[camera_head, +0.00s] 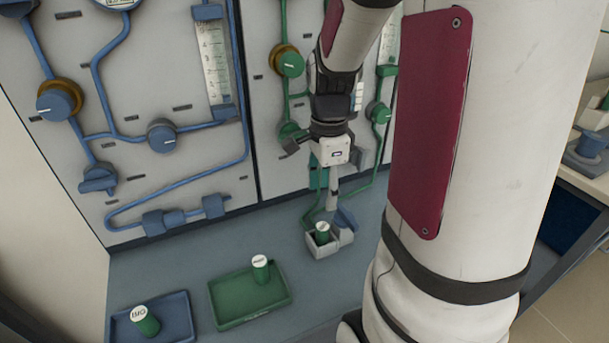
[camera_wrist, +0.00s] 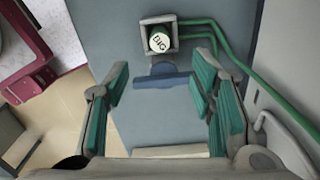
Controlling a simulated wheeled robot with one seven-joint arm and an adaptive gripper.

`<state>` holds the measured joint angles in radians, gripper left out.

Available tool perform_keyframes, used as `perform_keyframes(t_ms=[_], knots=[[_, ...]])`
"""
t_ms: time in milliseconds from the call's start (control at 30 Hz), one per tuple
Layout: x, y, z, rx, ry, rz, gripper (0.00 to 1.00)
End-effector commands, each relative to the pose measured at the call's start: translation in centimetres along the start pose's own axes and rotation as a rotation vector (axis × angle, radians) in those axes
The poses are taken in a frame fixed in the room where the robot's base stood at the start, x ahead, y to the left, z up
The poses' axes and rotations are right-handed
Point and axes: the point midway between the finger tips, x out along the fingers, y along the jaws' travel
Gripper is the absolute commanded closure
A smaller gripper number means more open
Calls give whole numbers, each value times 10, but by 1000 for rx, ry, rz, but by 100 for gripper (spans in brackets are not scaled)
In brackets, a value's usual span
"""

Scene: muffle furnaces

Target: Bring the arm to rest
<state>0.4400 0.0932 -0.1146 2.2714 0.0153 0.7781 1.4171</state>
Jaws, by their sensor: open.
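My gripper (camera_wrist: 160,95) is open and empty in the wrist view, its green-padded fingers spread wide. In the head view my gripper and wrist hang in front of the panel, above the bench, with the fingers partly hidden. Below stands a small grey holder (camera_head: 323,250) with a green capped container (camera_head: 322,233) in it. In the wrist view that container (camera_wrist: 159,40) sits upright in the holder, beyond the fingertips and apart from them. A blue flap (camera_wrist: 162,81) lies on the near side of the holder.
A green tray (camera_head: 225,318) holds a green container (camera_head: 261,270). A blue tray (camera_head: 180,310) to its left holds another green container (camera_head: 145,321). Behind stands a panel (camera_head: 190,75) with blue and green pipes and knobs. Green pipes (camera_wrist: 235,60) run beside the holder.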

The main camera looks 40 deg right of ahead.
Motion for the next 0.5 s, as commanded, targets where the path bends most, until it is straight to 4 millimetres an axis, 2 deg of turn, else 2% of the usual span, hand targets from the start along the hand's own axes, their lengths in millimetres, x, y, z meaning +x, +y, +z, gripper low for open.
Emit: perform_keyframes(t_ms=[267,367,500], knots=[[-2,1,1,-12,0,-3,50],[-18,7,10,-93,-1,-20,50],[-66,30,34,-367,2,-77,50]])
